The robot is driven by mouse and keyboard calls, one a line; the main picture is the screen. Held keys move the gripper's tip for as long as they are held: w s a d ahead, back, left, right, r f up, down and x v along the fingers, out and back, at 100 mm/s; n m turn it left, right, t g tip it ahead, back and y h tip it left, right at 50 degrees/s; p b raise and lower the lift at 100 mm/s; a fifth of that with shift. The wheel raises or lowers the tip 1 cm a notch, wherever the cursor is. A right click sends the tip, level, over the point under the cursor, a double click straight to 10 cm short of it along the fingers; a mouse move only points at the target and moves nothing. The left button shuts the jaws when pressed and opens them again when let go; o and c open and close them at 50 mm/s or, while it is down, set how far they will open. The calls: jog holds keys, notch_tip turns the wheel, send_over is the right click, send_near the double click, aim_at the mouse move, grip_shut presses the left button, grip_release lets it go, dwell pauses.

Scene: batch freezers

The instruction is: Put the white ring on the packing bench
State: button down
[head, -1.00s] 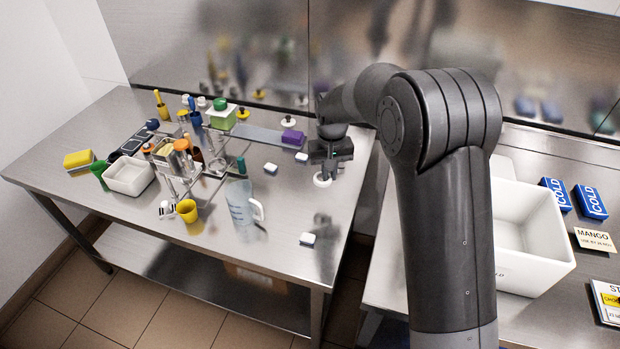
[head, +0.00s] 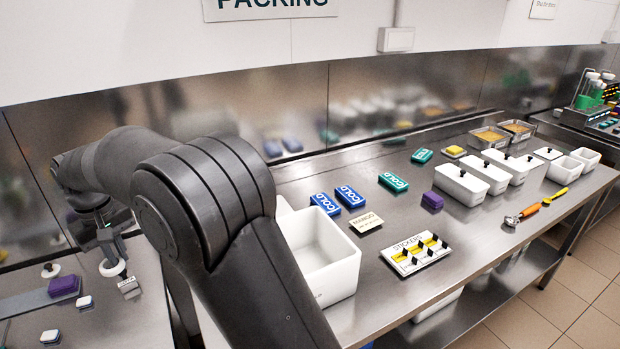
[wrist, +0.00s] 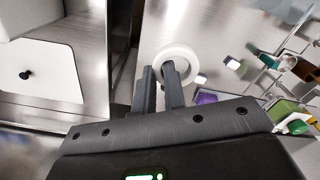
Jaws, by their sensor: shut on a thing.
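My gripper (head: 107,243) is shut on the white ring (head: 112,268) over the right end of the left-hand table. In the wrist view the ring (wrist: 192,57) is at the fingertips (wrist: 160,75), with one finger reaching into its opening. From the head view I cannot tell the ring's exact height above the table. The packing bench (head: 478,222) is the long steel bench to the right, under the PACKING sign (head: 270,5).
On the bench are a white bin (head: 330,262), blue COLD packs (head: 350,196), a MANGO card (head: 366,222), a sticker sheet (head: 415,253), a purple block (head: 432,201), several lidded white tubs (head: 461,186) and a scoop (head: 524,214). Bare steel lies right of the stickers.

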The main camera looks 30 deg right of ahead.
notch_tip(320, 180, up, 6)
jog(key=shift+f, duration=0.25)
jog(key=w+d+m, duration=0.3)
jog(key=w+d, duration=0.1)
jog(key=d, duration=0.9)
jog(key=w+d+m, duration=0.2)
jog(key=w+d, duration=0.2)
jog(key=d, duration=0.9)
jog(key=s+d+m, duration=0.2)
jog(key=d, duration=1.2)
jog(key=s+d+m, duration=0.3)
jog(key=d, duration=1)
jog(key=s+d+m, duration=0.3)
jog(key=s+d, duration=1)
jog(key=d, duration=0.2)
jog(key=s+d+m, duration=0.4)
jog(key=s+d, duration=0.9)
jog(key=d, duration=0.3)
jog(key=s+d+m, duration=0.2)
jog(key=s+d, duration=0.4)
jog(key=s, duration=0.6)
send_over(472, 250)
notch_tip(472, 250, down, 18)
jog(key=shift+f, duration=2.2)
